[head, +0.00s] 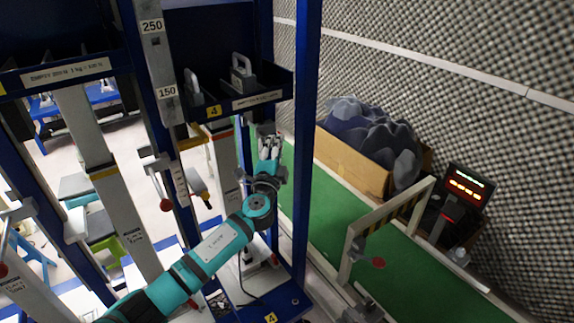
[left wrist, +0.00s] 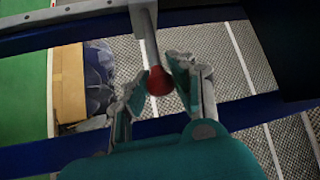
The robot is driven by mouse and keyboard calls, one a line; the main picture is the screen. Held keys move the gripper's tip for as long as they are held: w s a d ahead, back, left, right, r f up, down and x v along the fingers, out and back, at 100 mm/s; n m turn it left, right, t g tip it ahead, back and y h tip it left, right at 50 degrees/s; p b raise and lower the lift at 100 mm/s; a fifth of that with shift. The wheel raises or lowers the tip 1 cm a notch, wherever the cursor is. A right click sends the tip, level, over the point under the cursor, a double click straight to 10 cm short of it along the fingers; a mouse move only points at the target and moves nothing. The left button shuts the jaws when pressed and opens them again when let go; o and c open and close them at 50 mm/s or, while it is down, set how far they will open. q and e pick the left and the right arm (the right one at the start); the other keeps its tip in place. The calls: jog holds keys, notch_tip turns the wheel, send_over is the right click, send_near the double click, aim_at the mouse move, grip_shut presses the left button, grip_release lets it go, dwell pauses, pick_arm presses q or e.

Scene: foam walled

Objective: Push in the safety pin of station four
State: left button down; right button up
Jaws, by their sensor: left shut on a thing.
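Station four has a yellow 4 label (head: 213,111) on its dark shelf and another on its blue base (head: 285,303). My left gripper (head: 268,146) reaches up beside the station's column, below the shelf. In the left wrist view my left gripper (left wrist: 158,88) has its fingers on both sides of a red ball knob (left wrist: 158,82) at the end of a grey rod (left wrist: 148,40). It is shut on this knob, which I take for the safety pin's handle. In the head view the gripper hides the knob. How far the pin is in cannot be seen.
A blue upright (head: 305,130) stands just right of my left gripper. Grey weights with handles (head: 242,75) sit on the shelf above. Other stations with red-knobbed levers (head: 165,204) stand to the left.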

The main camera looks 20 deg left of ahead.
pick_arm(q)
jog(key=shift+w+a+f+b, duration=0.2)
jog(key=shift+w+a+b, duration=0.2)
jog(key=shift+w+a, duration=0.5)
jog(key=shift+s+a+r, duration=0.1)
jog(key=shift+a+r, duration=0.05)
jog(key=shift+r, duration=0.1)
jog(key=c, duration=1.1)
grip_release()
jog(key=shift+f, duration=0.1)
jog(key=shift+o, duration=0.2)
jog(key=v, duration=1.2)
